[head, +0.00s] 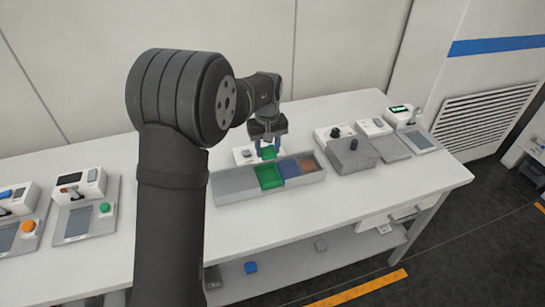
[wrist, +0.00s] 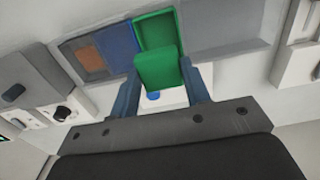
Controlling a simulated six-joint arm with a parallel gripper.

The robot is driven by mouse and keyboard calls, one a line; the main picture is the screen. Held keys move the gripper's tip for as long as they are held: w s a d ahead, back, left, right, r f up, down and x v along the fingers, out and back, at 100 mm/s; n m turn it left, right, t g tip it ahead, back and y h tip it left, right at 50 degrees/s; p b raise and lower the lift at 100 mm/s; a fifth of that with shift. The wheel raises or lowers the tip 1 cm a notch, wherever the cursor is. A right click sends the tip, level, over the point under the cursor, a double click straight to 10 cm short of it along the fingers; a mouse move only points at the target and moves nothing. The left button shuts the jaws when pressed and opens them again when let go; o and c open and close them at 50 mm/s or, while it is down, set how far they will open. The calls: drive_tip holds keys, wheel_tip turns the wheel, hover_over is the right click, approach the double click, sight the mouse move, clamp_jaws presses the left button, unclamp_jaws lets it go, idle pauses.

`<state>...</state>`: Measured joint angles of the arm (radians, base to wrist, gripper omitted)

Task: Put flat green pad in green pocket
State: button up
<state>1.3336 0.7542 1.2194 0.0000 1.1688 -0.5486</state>
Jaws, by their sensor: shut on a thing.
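My gripper (head: 268,146) hangs over the back edge of a grey tray (head: 235,188) on the white table. It is shut on a flat green pad (head: 268,153), which also shows between the blue fingers in the wrist view (wrist: 158,70). The tray's green pocket (head: 270,178) is just in front of and below the pad. In the wrist view the green pocket (wrist: 157,32) lies right beyond the pad, and the pad overlaps its near edge. Whether pad and pocket touch, I cannot tell.
Beside the green pocket are a blue pocket (head: 289,169) and a brown-orange one (head: 308,164). A white device (head: 243,155) stands behind the tray. Grey devices (head: 352,155) stand to the right, and button panels (head: 85,210) to the left. The table front (head: 330,205) is clear.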

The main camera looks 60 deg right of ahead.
drive_tip(key=shift+f, duration=3.9)
drive_tip(key=o, duration=1.1)
drive_tip(key=shift+c, duration=0.2)
wheel_tip(320, 180, up, 17)
drive_tip(key=shift+r, duration=0.2)
wheel_tip(320, 180, down, 17)
drive_tip(key=shift+f, duration=0.2)
